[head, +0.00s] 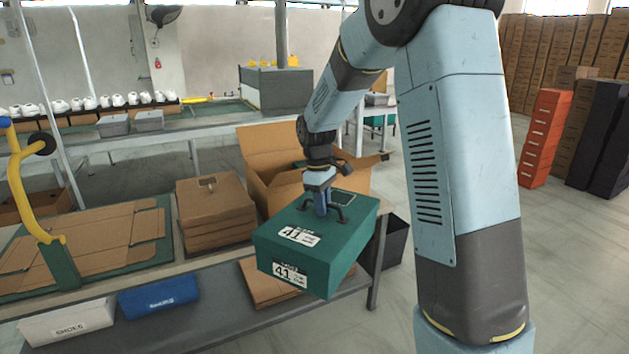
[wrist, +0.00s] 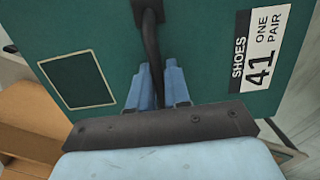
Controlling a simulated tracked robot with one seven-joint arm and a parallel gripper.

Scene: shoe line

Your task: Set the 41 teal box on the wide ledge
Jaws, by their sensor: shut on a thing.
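The teal box (head: 335,255) carries white labels reading 41 on its lid and its front side. My gripper (head: 322,210) is shut on the dark handle on its lid. The box hangs tilted in front of the open carton, above the right end of a wide grey ledge (head: 215,335); I cannot tell how high. In the wrist view the teal lid (wrist: 110,40) fills most of the picture, with the 41 label at the right. The blue fingers of my gripper (wrist: 160,75) meet the handle there. The underside of the box is hidden.
On the ledge lie a white box (head: 68,322), a blue box (head: 158,295) and flat cardboard (head: 275,285), partly behind the teal box. Above stand stacked brown boxes (head: 215,212) and an open carton (head: 268,150). A dark bin (head: 390,245) stands right of the table leg.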

